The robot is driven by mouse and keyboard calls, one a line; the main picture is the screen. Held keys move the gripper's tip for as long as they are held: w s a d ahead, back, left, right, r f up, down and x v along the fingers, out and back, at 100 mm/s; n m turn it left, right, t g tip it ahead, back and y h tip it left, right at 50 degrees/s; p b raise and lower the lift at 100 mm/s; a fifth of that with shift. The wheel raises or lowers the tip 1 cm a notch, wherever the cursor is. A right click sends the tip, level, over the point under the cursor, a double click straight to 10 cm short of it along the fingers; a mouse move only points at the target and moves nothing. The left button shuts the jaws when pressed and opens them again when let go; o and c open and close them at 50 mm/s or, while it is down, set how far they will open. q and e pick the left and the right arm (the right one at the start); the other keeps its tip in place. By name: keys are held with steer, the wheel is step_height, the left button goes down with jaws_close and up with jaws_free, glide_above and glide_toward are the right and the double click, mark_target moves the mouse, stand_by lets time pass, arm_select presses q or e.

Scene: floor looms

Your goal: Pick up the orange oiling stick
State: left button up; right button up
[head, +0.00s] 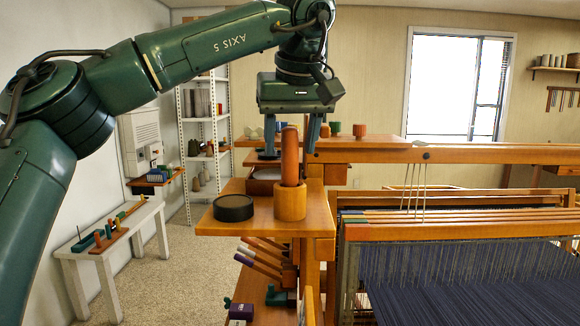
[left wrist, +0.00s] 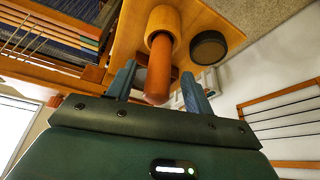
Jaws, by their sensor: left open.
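The orange oiling stick (head: 290,158) stands upright in a round wooden cup (head: 290,203) on a small wooden shelf. My left gripper (head: 291,153) points down over the shelf, its blue fingers open, one on each side of the stick's upper part in the picture. The left wrist view shows the stick (left wrist: 160,72) between the two open fingers (left wrist: 157,69), with a gap on both sides; its lower end is hidden in the cup (left wrist: 163,22). I cannot tell the exact depth between fingers and stick. My right gripper is not in view.
A dark round tin (head: 234,208) sits left of the cup on the shelf (head: 320,222). Loom beams (head: 480,155) and blue warp threads (head: 470,275) fill the right. Coloured pots (head: 359,131) stand behind. A white bench (head: 85,250) is at left, with open floor near it.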

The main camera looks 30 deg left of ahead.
arm_select(q)
steer(key=shift+x, duration=1.4)
steer(key=c, duration=1.1)
steer(key=shift+r, duration=0.1)
steer(key=shift+r, duration=4.95)
